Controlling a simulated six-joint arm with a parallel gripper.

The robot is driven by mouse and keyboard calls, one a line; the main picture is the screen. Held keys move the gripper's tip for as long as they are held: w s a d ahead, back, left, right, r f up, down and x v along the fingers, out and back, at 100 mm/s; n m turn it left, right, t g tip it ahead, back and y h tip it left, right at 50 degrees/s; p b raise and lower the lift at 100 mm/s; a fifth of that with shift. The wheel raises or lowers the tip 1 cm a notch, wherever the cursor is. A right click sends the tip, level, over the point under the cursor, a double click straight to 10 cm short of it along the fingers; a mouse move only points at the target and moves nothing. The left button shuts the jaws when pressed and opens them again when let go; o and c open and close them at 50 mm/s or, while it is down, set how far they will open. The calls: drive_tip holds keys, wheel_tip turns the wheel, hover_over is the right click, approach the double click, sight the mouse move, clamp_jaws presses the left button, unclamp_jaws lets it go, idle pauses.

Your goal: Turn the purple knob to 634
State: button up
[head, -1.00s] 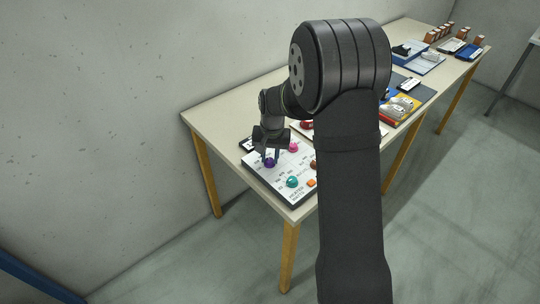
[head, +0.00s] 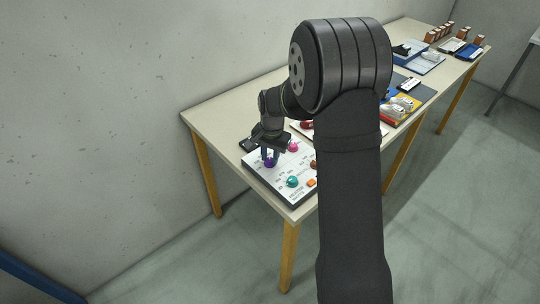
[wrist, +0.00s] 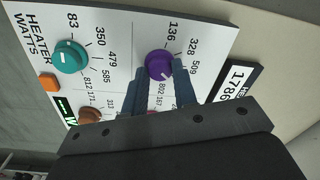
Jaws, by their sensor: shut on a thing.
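The purple knob (head: 270,162) stands on a white panel (head: 262,178) at the near end of the table. It also shows in the wrist view (wrist: 157,62), with a small pale mark at its lower right edge. My gripper (head: 270,157) points down at the knob and is shut on it, one blue finger on each side in the wrist view (wrist: 159,78). Printed numbers 136, 328, 509, 802 and 167 show around the knob. I cannot read 634; the right finger covers part of the dial between 509 and 802.
A teal knob (wrist: 70,57), a pink knob (head: 293,147), a brown knob (wrist: 89,116) and an orange block (head: 311,183) are on the same panel. A black card reading 1786 (wrist: 236,80) lies beside it. Shoes and trays lie farther along the table.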

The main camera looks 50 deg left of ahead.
drive_tip(key=o, duration=1)
wheel_tip(320, 180, up, 17)
drive_tip(key=shift+w+d+r, duration=0.15)
drive_tip(key=shift+w+d, duration=0.05)
drive_tip(key=shift+d, duration=0.2)
drive_tip(key=f, duration=1.7)
drive_tip(key=shift+s+a+f, duration=0.2)
drive_tip(key=shift+a, duration=0.2)
drive_tip(key=shift+r, duration=0.15)
